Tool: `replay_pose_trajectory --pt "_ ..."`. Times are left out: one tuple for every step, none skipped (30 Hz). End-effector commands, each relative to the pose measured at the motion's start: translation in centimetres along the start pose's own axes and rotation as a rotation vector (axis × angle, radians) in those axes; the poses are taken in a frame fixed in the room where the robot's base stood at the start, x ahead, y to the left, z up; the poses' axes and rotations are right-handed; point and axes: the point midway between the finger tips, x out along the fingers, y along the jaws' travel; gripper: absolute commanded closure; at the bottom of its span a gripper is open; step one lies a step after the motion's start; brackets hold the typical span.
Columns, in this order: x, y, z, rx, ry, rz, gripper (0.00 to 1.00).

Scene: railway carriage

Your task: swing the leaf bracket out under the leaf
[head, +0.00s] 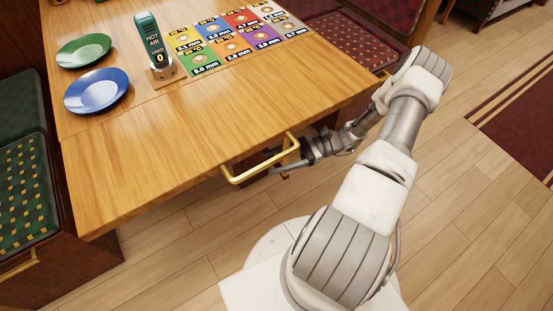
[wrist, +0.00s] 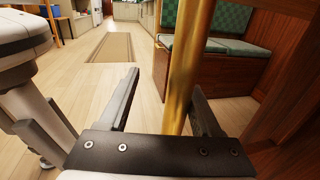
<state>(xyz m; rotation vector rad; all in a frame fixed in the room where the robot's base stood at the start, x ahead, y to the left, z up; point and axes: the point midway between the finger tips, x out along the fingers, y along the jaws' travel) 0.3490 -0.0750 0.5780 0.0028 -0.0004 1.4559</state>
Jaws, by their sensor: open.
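The wooden leaf (head: 190,150) is the near part of the table top and lies level with the rest of it. The brass bracket (head: 240,179) shows as a bent bar at the leaf's right front edge, partly projecting past it; the rest is hidden under the wood. My gripper (head: 284,160) is at the bracket, just below table-top height. In the wrist view the bracket's brass bar (wrist: 188,65) stands between the open fingers of my gripper (wrist: 164,82), closer to the right finger. Whether a finger touches the bar, I cannot tell.
A green plate (head: 84,50), a blue plate (head: 96,90), a hot-air device (head: 154,45) and coloured cards (head: 235,45) are on the table. Seats (head: 22,190) flank it. The floor (head: 450,210) to the right is clear up to a dark red carpet (head: 520,120).

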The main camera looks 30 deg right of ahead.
Motion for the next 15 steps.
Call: replay_pose_trajectory --pt "0.0 0.1 -0.1 0.002 0.002 0.002 0.43" --pt "0.0 0.1 -0.1 0.002 0.002 0.002 0.43" --pt "0.0 0.1 -0.1 0.002 0.002 0.002 0.43" --pt "0.0 0.1 -0.1 0.002 0.002 0.002 0.43" --pt "0.0 0.1 -0.1 0.001 0.002 0.002 0.43" --pt "0.0 0.1 -0.1 0.001 0.002 0.002 0.43" --pt "0.0 0.0 -0.1 0.001 0.003 0.002 0.43" --pt "0.0 0.0 -0.1 0.001 0.003 0.002 0.43" --pt "0.0 0.0 -0.1 0.001 0.003 0.001 0.43" --pt "-0.1 0.0 -0.1 0.001 0.003 0.001 0.43" --pt "-0.2 0.0 -0.1 0.0 0.003 0.001 0.43" --pt "-0.4 0.0 -0.1 0.0 0.004 0.0 0.43" --pt "-0.6 0.0 -0.1 0.0 0.004 0.0 0.43" --pt "-1.0 0.0 -0.1 -0.001 0.004 -0.001 0.43" --pt "-1.5 -0.1 -0.1 -0.001 0.004 -0.001 0.43"
